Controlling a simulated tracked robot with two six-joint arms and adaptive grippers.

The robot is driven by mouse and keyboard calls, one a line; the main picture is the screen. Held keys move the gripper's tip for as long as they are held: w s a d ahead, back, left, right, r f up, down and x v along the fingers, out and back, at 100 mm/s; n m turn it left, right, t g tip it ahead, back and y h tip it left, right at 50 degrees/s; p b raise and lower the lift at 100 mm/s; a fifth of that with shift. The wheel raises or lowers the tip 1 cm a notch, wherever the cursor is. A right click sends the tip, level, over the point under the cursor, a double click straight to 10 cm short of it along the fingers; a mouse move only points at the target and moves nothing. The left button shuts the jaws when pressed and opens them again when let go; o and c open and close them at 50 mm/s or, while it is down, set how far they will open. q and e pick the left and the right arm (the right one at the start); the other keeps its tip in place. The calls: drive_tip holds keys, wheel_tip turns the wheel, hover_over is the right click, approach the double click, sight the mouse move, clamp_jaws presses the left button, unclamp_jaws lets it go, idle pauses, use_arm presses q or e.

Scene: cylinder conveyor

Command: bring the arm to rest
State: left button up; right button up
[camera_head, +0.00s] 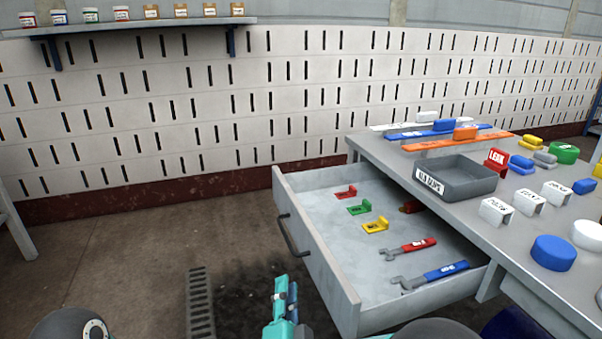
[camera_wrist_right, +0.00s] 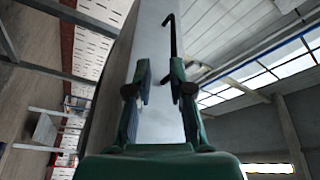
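My right gripper (camera_head: 286,287) is teal and stands in front of the pulled-out drawer, below and apart from its dark handle in the head view. In the right wrist view its two fingers (camera_wrist_right: 162,80) are spread with an empty gap between them. The grey drawer front (camera_wrist_right: 155,35) and its black handle (camera_wrist_right: 173,40) lie beyond the fingertips. The handle also shows in the head view (camera_head: 292,236). My left gripper is not in view.
The open drawer (camera_head: 335,292) holds small red, green and yellow pieces and red and blue wrenches (camera_head: 440,274). The workbench (camera_head: 480,222) carries a grey tray (camera_head: 478,187), labelled blocks and coloured cylinders. A shelf with jars (camera_head: 130,26) is on the wall. The floor at left is mostly clear.

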drive_tip(key=s+d+f+n+g, duration=0.1)
drive_tip(key=d+f+n+g, duration=0.15)
drive_tip(key=f, duration=0.55)
drive_tip(key=s+d+f+n+g+y, duration=0.1)
drive_tip(key=d+f+g, duration=0.3)
drive_tip(key=f, duration=0.4)
drive_tip(key=s+d+f+n+g, duration=0.1)
drive_tip(key=d+f+n+g, duration=0.15)
drive_tip(key=f, duration=0.55)
drive_tip(key=s+d+f+n+g+y, duration=0.1)
drive_tip(key=s+d+f+g, duration=0.4)
drive_tip(key=s, duration=0.5)
drive_tip(key=s+d+f+n+g+y, duration=0.1)
drive_tip(key=s+d+f+n+g, duration=0.1)
drive_tip(key=s+f+g, duration=0.6)
wheel_tip(320, 180, up, 34)
drive_tip(key=s+t+p, duration=0.2)
drive_tip(key=p, duration=3.1)
drive_tip(key=shift+s+t, duration=0.2)
drive_tip(key=shift+t, duration=0.2)
drive_tip(key=shift+f, duration=0.15)
